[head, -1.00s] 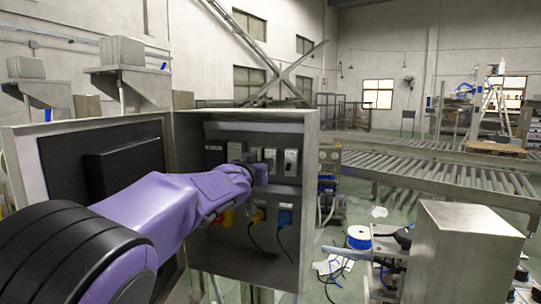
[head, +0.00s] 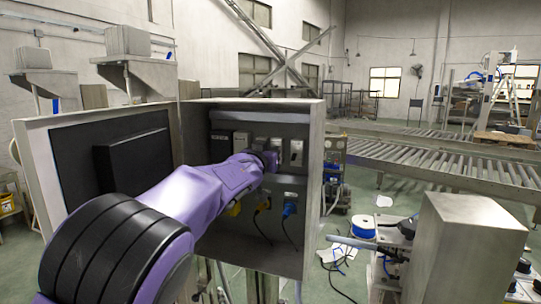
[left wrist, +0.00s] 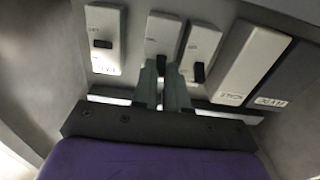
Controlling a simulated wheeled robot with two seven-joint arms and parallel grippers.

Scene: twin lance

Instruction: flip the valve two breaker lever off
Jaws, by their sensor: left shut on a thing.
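The open grey cabinet (head: 312,190) holds a row of pale breaker plates on its dark panel. In the head view, one plate (head: 240,141) shows left of my left gripper (head: 272,158) and another (head: 296,152) right of it. The gripper covers the plates between. In the left wrist view, its two fingers (left wrist: 162,88) are close together at the second plate (left wrist: 163,35), around its dark breaker lever (left wrist: 161,65). The lever's position is mostly hidden. The third plate (left wrist: 202,42) has a dark lever beside the right finger. The left plate (left wrist: 103,40) has a dark lever.
The cabinet door (head: 60,125) stands open at left. Yellow and blue plugs (head: 290,208) with hanging cables are below the breakers. A metal box (head: 470,240) and a blue spool (head: 362,228) stand right of the cabinet. A roller conveyor (head: 440,160) runs behind.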

